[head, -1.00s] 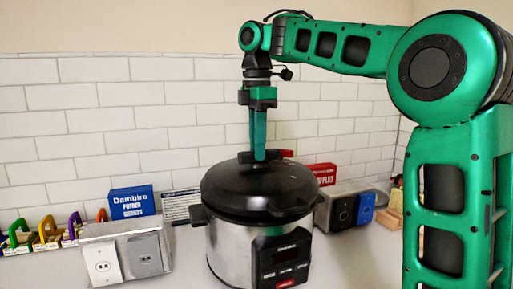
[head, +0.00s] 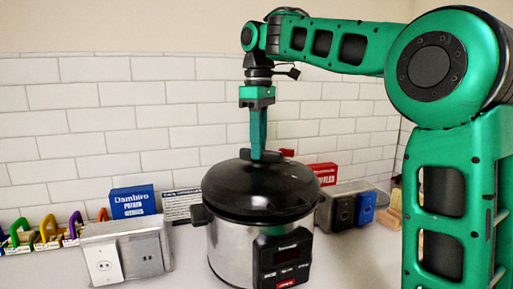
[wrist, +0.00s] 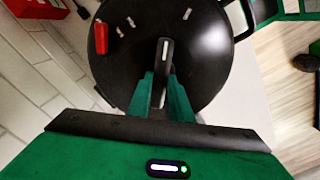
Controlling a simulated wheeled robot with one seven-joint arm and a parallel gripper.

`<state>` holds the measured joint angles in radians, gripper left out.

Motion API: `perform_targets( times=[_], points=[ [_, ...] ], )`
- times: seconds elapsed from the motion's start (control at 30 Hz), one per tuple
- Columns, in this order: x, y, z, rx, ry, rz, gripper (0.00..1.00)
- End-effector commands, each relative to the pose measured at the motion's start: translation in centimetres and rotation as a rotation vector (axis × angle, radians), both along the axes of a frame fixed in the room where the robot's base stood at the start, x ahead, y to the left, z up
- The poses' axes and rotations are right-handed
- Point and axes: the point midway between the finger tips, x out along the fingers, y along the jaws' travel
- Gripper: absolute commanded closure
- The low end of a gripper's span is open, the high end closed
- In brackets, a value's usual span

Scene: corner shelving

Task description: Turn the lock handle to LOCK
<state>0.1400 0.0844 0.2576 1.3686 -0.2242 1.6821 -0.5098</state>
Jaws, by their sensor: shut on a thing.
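The pressure cooker (head: 230,245) stands on the counter with a domed black lid (head: 225,190), a steel body and a dark front panel. In the wrist view the black lid (wrist: 215,45) fills the upper middle. A black lock handle (wrist: 164,52) with a pale stripe stands on it, pointing up the picture. My gripper (wrist: 163,92) is shut on this handle, one green finger on each side. In the head view my gripper (head: 257,156) points straight down onto the lid top and hides most of the handle. Small pale marks show on the lid; their lettering is unreadable.
A red piece (wrist: 101,38) sits on the lid left of the handle. Outlet boxes (head: 125,252) and a blue packet (head: 133,202) stand left of the cooker. A red packet (head: 323,173) and a switch box (head: 345,207) stand right. A tiled wall (head: 110,120) is close behind.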

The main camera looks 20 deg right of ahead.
Motion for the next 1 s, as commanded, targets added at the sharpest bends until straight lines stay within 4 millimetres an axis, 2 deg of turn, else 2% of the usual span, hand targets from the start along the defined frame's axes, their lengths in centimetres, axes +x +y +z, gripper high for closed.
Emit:
perform_targets(
  times=[0.2,0.5,1.0],
  points=[
    [0.15,-0.06,0.09,0.002,-0.005,-0.164,1.0],
    [0.14,-0.18,0.13,0.002,-0.005,-0.302,1.0],
    [0.09,-0.24,0.16,0.002,-0.004,-0.345,1.0]
  ],
)
